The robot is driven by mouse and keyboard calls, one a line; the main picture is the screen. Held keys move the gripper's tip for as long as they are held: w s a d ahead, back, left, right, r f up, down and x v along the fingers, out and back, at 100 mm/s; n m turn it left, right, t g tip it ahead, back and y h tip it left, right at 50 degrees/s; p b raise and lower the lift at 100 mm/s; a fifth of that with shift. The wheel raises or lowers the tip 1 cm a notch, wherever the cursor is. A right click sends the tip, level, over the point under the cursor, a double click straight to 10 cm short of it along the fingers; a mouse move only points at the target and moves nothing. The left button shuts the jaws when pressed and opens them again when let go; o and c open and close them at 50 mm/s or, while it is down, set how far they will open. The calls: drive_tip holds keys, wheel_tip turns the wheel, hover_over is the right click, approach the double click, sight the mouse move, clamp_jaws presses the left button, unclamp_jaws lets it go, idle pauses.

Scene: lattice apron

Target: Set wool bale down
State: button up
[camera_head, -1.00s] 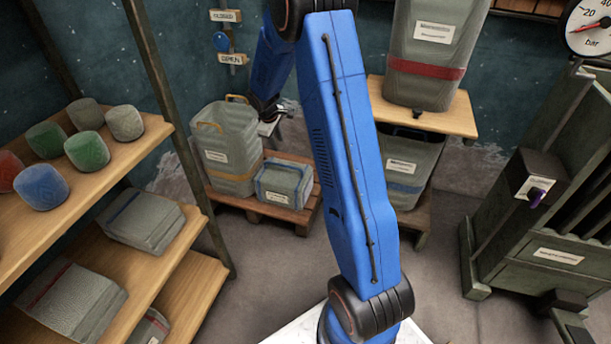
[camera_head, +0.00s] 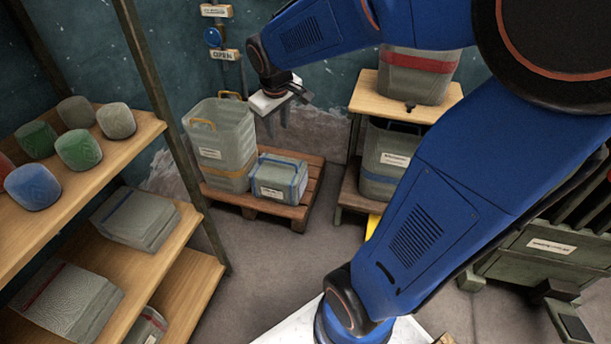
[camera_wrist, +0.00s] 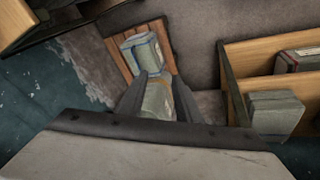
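A grey bale with a blue strap (camera_head: 279,179) lies flat on a wooden pallet (camera_head: 309,203), beside a tall grey container with yellow handles (camera_head: 222,135). Its label is too small to read, so I cannot confirm that it is the wool bale. The bale also shows in the wrist view (camera_wrist: 143,52). My gripper (camera_head: 276,133) hangs above and behind the pallet, fingers down, clear of the bale. In the wrist view my gripper (camera_wrist: 158,97) has its fingers apart, with the container seen between them and nothing held.
A shelf rack (camera_head: 150,128) on the left carries several coloured rounded items and folded grey bales. A wooden stand (camera_head: 432,106) with grey bins is right of the pallet. A dark slatted unit (camera_head: 545,248) stands far right. The floor before the pallet is open.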

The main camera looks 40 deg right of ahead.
drive_tip(key=s+a+r+m+y, duration=0.1)
drive_tip(key=s+a, duration=0.2)
drive_tip(key=s, duration=0.8)
drive_tip(key=s+a+m+t, duration=0.1)
drive_tip(key=s+a, duration=0.2)
drive_tip(key=s, duration=0.8)
drive_tip(key=shift+r+y, duration=0.35)
drive_tip(key=shift+y, duration=0.05)
drive_tip(key=shift+a, duration=0.1)
